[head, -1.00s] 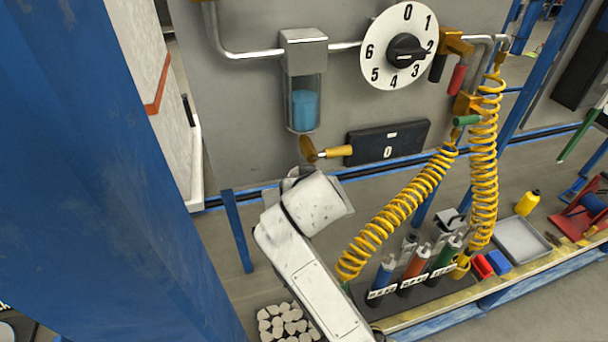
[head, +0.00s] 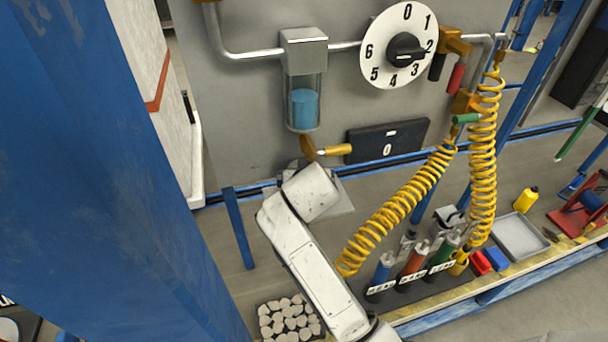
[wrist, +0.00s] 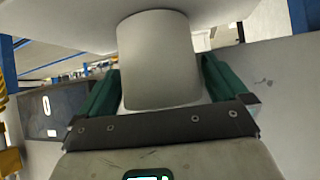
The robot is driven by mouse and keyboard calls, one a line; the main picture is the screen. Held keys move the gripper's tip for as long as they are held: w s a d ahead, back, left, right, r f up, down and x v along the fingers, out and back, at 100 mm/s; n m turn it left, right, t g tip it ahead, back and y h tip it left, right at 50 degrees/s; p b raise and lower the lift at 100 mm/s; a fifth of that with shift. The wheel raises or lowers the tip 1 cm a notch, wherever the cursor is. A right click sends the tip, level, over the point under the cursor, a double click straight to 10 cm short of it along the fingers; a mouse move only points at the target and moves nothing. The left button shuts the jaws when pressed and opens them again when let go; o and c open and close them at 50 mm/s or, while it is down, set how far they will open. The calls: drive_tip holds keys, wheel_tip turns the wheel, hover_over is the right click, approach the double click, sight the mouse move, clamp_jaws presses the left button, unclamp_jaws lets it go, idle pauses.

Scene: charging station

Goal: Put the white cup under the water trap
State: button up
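The white cup (wrist: 158,60) is between the two green fingers of my gripper (wrist: 160,85) in the wrist view. The fingers lie close against both sides of it, and my gripper looks shut on it. The wrist view is upside down, and the cup's base overlaps a pale plate at the top; I cannot tell whether it touches the plate. In the head view my arm hides the cup and the fingers. The water trap (head: 303,80), a metal block with a clear bowl of blue liquid, hangs on the pipe above my wrist.
A yellow-handled valve (head: 330,150) sits just below the trap, close above my wrist. A black display (head: 388,142) is to its right. The pale plate (head: 342,203) shows behind my wrist. Yellow coiled hoses (head: 400,213) hang to the right. A tray of stones (head: 289,320) is at lower left.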

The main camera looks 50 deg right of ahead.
drive_tip(key=shift+r, duration=0.15)
drive_tip(key=v, duration=1.2)
drive_tip(key=s+a+f+n+g+y, duration=0.3)
drive_tip(key=s+a+f+n, duration=0.1)
drive_tip(key=s+f, duration=0.6)
drive_tip(key=s+a+f+n+g+y, duration=0.3)
drive_tip(key=s+f, duration=0.6)
drive_tip(key=f, duration=0.5)
drive_tip(key=shift+s+a+n+y+b, duration=0.4)
drive_tip(key=shift+a+n+y, duration=0.2)
drive_tip(key=shift+a+n, duration=0.1)
